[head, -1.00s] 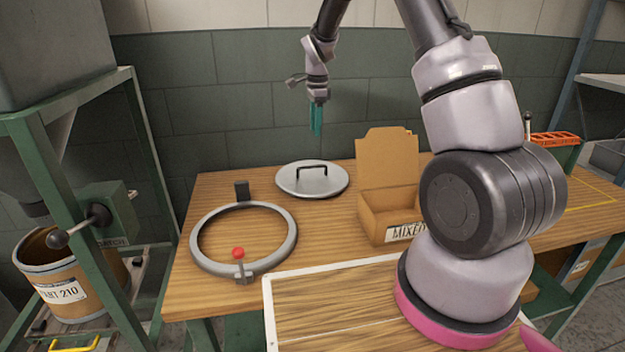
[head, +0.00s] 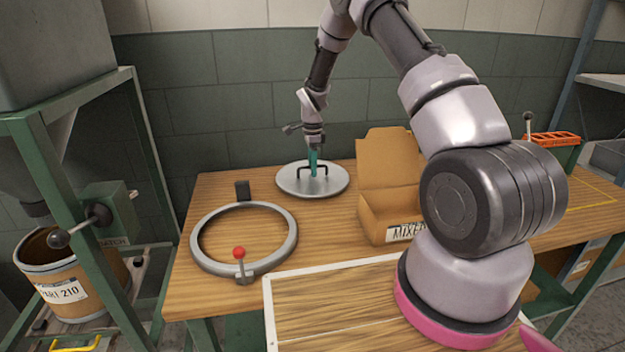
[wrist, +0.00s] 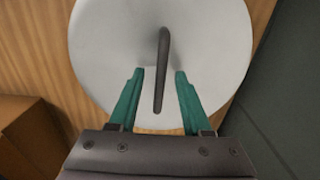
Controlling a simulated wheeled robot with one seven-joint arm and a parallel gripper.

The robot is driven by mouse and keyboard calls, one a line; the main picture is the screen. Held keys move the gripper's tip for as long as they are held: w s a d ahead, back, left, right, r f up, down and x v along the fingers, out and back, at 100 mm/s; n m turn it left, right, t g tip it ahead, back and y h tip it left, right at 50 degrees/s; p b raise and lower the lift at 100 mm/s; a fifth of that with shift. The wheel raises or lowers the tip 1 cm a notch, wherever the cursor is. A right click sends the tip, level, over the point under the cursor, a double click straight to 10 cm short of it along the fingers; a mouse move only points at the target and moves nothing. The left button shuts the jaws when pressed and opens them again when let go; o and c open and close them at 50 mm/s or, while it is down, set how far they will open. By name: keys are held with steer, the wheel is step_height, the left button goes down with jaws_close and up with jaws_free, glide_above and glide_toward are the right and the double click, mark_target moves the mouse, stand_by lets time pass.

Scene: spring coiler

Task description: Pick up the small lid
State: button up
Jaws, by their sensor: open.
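The small lid (head: 290,184) is a round grey metal disc with a dark bar handle (head: 299,168), lying flat on the wooden table near the wall. My gripper (head: 313,172) has teal fingers and points down over the lid at its handle. In the wrist view the lid (wrist: 110,40) fills the upper middle. Its handle (wrist: 161,70) runs lengthwise, with its near end between the two open fingers of my gripper (wrist: 159,74). A gap shows on both sides of the handle. The fingers partly hide the handle in the head view.
A grey ring (head: 197,250) with a red-knobbed lever (head: 239,254) lies on the table (head: 215,190) in front of the lid. An open cardboard box (head: 388,200) stands close to the right of the lid. The dark wall (head: 240,110) is just behind.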

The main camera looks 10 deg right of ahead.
steer(key=shift+f, duration=0.5)
jaws_close()
steer(key=shift+r, duration=0.1)
stand_by(1.0)
